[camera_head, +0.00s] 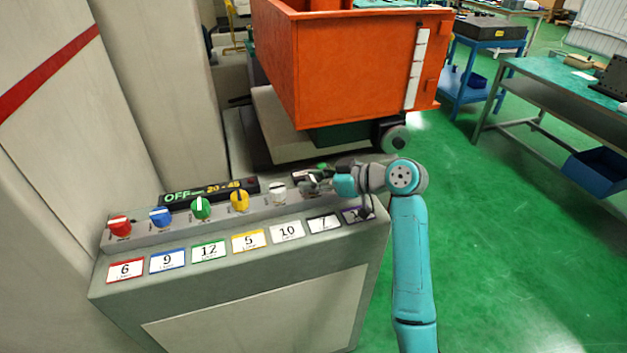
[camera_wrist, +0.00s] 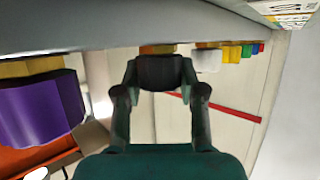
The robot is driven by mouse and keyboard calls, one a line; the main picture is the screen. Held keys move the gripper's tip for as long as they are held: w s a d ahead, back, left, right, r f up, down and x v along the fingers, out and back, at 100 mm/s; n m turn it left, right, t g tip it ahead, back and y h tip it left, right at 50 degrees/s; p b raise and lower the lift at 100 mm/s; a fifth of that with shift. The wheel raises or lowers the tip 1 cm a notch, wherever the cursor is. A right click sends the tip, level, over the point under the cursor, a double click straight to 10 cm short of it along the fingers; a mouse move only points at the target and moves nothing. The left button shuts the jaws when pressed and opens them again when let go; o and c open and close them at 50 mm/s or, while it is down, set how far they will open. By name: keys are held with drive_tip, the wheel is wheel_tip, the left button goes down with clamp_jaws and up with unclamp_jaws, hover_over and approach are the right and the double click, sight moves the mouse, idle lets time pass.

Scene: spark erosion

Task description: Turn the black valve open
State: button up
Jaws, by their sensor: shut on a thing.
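The black valve (camera_wrist: 160,72) is a dark knob between the two fingers in the wrist view. My gripper (camera_head: 318,183) is shut on it, with one finger on each side of the knob. In the head view my gripper is at the right part of the control panel (camera_head: 240,290) and mostly hides the black valve. How far the valve is turned cannot be told.
The purple valve (camera_wrist: 40,110) is close beside my gripper. The white valve (camera_head: 278,192) is on the other side, then yellow (camera_head: 240,199), green (camera_head: 201,207), blue (camera_head: 160,217) and red (camera_head: 119,226) ones. An orange bin (camera_head: 355,70) stands behind the panel.

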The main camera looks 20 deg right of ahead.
drive_tip(key=o, duration=1.2)
drive_tip(key=shift+c, duration=0.2)
drive_tip(key=v, duration=1.2)
